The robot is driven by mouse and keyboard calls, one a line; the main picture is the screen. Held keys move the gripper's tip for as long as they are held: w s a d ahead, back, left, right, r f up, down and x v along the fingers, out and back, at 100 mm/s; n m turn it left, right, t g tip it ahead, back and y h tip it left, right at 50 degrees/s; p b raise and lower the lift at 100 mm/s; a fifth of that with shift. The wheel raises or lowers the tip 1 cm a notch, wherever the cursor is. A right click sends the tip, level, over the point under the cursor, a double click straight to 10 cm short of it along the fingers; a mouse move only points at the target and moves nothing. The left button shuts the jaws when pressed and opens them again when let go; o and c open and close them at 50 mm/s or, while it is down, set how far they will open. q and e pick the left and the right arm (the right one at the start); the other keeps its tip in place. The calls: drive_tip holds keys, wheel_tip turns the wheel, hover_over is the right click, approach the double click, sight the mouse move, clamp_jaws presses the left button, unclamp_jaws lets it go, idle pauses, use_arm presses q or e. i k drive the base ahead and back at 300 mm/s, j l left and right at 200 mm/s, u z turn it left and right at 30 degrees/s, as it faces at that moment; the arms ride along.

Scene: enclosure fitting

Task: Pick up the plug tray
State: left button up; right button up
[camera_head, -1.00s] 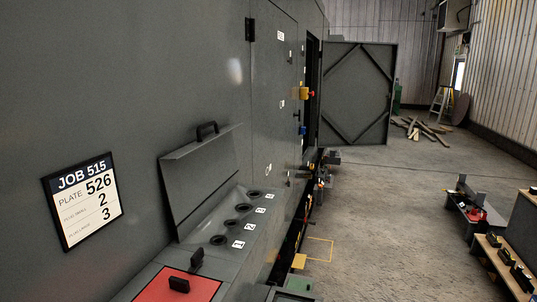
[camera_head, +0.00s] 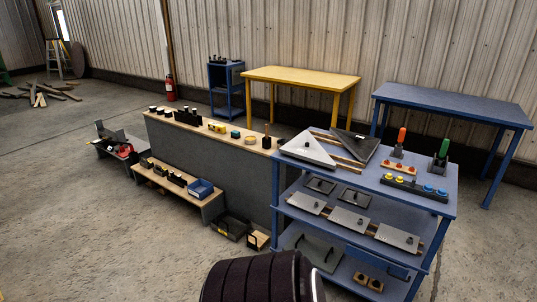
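On the blue cart's top (camera_head: 440,205) a dark tray (camera_head: 414,188) holds several yellow and blue round knobs. A blue bin (camera_head: 200,188) sits on the low wooden shelf. I cannot tell for sure which of these is the plug tray; the dark one with round knobs looks most like it. Neither of my grippers is in view. A dark ribbed part of my arm shows at the bottom middle, well short of the cart top.
A long wooden-topped bench (camera_head: 240,141) joins on the left. Yellow (camera_head: 300,76) and blue (camera_head: 455,103) tables stand behind.

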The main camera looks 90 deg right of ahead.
sight(412, 187)
drive_tip(key=l+z, duration=0.55)
drive_tip(key=z, duration=0.3)
drive_tip(key=i+l+z, duration=0.15)
drive_tip(key=z, duration=0.25)
drive_tip(key=l+z, duration=0.1)
drive_tip(key=z, duration=2.65)
